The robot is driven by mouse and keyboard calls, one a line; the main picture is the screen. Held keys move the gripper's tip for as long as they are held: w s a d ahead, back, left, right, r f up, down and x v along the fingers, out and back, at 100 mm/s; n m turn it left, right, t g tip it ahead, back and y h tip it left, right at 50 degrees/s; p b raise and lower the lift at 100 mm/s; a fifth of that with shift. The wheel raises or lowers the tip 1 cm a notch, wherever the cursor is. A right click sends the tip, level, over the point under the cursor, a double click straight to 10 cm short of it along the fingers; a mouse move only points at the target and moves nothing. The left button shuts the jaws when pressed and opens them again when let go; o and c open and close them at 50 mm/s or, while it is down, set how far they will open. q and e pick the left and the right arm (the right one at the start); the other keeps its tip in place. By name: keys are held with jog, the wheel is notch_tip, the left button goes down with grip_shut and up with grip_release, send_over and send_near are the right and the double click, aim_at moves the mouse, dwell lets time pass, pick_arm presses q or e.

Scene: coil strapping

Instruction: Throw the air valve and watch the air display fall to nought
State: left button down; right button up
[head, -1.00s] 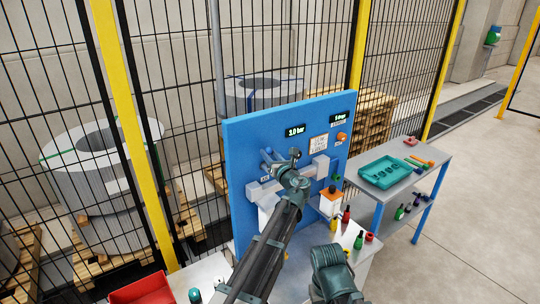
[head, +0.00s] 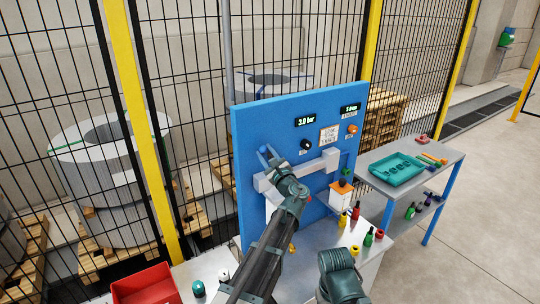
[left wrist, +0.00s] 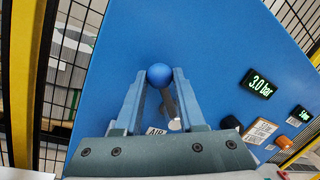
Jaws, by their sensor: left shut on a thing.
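The air valve's lever ends in a blue ball knob (left wrist: 159,74), on the blue panel (left wrist: 215,50). My left gripper (left wrist: 159,80) has its fingers on both sides of the knob and is shut on the lever. An "AIR" label (left wrist: 155,131) shows partly below, between the fingers. The air display (left wrist: 258,83) reads 3.0 bar, and it also shows in the head view (head: 305,121). In the head view my left gripper (head: 267,156) is at the panel's left part, and the arm hides much around the valve.
A second display (head: 349,108), a black knob (head: 306,145) and an orange button (head: 352,129) sit on the panel. Small bottles (head: 355,214) stand on the bench at right. A red bin (head: 145,285) is at lower left. A side table holds a teal tray (head: 397,168).

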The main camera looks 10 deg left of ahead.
pick_arm(q)
jog(key=shift+s+a+f+n+g+y+b, duration=0.35)
jog(key=shift+f+n+b, duration=0.65)
jog(key=shift+n, duration=0.8)
jog(key=shift+s+a+f+n+g+y+b, duration=0.15)
jog(key=shift+f+n+y+b, duration=0.3)
jog(key=shift+f+n+b, duration=0.95)
jog(key=shift+s+a+f+n+g+y+b, duration=0.25)
jog(key=shift+f+n+y+b, duration=0.35)
jog(key=shift+n, duration=1.6)
pick_arm(e)
notch_tip(320, 180, down, 7)
pick_arm(q)
jog(key=shift+r, duration=0.1)
jog(key=c, duration=0.5)
grip_release()
jog(key=shift+s, duration=0.1)
